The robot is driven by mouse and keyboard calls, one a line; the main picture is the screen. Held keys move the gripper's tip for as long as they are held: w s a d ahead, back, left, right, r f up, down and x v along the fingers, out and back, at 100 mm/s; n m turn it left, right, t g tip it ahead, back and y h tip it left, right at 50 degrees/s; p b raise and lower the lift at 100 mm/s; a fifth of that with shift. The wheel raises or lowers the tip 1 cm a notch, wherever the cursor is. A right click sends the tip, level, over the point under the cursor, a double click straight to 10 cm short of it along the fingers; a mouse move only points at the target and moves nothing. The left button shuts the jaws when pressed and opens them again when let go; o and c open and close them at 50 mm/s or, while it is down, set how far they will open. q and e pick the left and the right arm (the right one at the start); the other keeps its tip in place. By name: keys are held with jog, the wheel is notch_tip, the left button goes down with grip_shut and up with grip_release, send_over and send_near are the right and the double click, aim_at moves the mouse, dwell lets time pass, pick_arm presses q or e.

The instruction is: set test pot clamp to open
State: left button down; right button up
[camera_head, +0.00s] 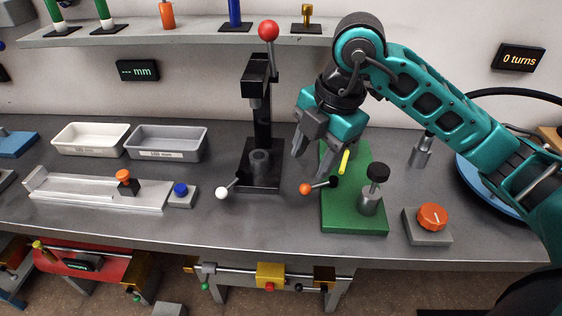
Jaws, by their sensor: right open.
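A green base plate (352,222) on the bench carries a grey metal pot (371,203) with a black knob (376,171) on top. A short lever with an orange ball (305,188) points left from a dark hub at the plate's left edge; this looks like the clamp handle, but I cannot tell its setting. A yellow piece (344,162) stands tilted on the plate behind it. My right gripper (312,155) is open and empty, fingers pointing down, above and behind the orange ball, apart from it. It hides part of the plate's back. My left gripper is out of view.
Left of the plate stands a black press (263,130) with a red ball handle (269,31) and a white-ball lever (222,193). Two trays (167,142) and a metal rail (95,191) lie left.

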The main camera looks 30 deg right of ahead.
aim_at(306, 186)
jog(key=shift+m+h, duration=0.6)
jog(key=w+f, duration=0.1)
jog(key=f, duration=0.2)
jog(key=w+d+f, duration=0.1)
jog(key=f, duration=0.3)
jog(key=w+f+b, duration=0.1)
jog(key=f, duration=0.3)
jog(key=shift+w+d+f, duration=0.25)
jog(key=shift+w+d, duration=0.1)
grip_shut()
